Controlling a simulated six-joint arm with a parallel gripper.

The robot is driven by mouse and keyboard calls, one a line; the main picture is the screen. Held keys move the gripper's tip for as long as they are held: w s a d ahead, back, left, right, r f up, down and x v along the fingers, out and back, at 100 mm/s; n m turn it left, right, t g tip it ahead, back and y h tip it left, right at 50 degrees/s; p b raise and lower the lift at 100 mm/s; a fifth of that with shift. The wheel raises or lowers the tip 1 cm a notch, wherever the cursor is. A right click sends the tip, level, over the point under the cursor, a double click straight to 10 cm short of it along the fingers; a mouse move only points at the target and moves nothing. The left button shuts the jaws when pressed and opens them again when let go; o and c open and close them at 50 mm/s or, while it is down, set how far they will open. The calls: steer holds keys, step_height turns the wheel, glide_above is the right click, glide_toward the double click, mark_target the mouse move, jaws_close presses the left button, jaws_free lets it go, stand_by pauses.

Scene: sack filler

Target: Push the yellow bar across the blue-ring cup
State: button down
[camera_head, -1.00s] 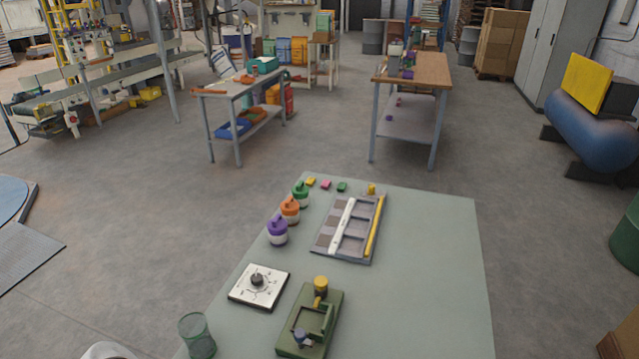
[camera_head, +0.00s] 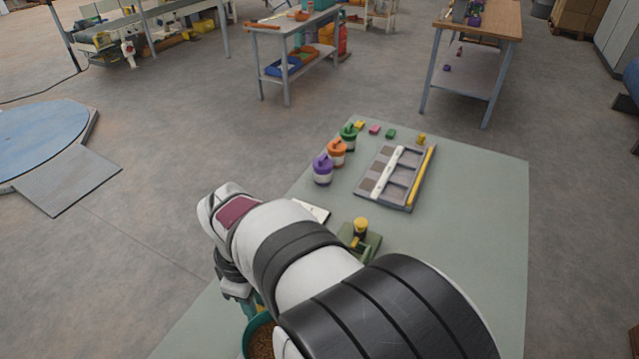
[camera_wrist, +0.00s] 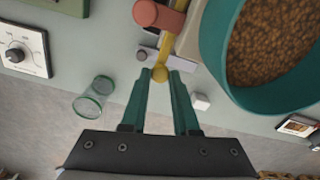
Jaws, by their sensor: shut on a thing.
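In the wrist view, a yellow bar (camera_wrist: 168,45) with a round knob at its near end runs away from my gripper (camera_wrist: 161,75), past a reddish cylinder (camera_wrist: 160,18). The teal fingers are shut on the knob. A large teal-rimmed cup (camera_wrist: 213,68) full of brown grains stands right of the bar, cut off by the frame. It also shows at the lower edge of the head view (camera_head: 247,339), partly behind my arm. I cannot tell whether it is the blue-ring cup. Another yellow bar (camera_head: 421,175) lies along the tray's right side. My arm hides most of the near table.
A dial box (camera_wrist: 20,52) is at upper left. Purple (camera_head: 322,170), orange (camera_head: 337,153) and green (camera_head: 348,137) jars stand left of the tray (camera_head: 405,204). The table's right side is clear.

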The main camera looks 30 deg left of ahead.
steer(key=shift+w, duration=0.3)
steer(key=c, duration=0.7)
jaws_free()
steer(key=shift+o, duration=0.2)
steer(key=shift+s, duration=0.1)
step_height(320, 180, up, 16)
steer(key=shift+f, duration=0.1)
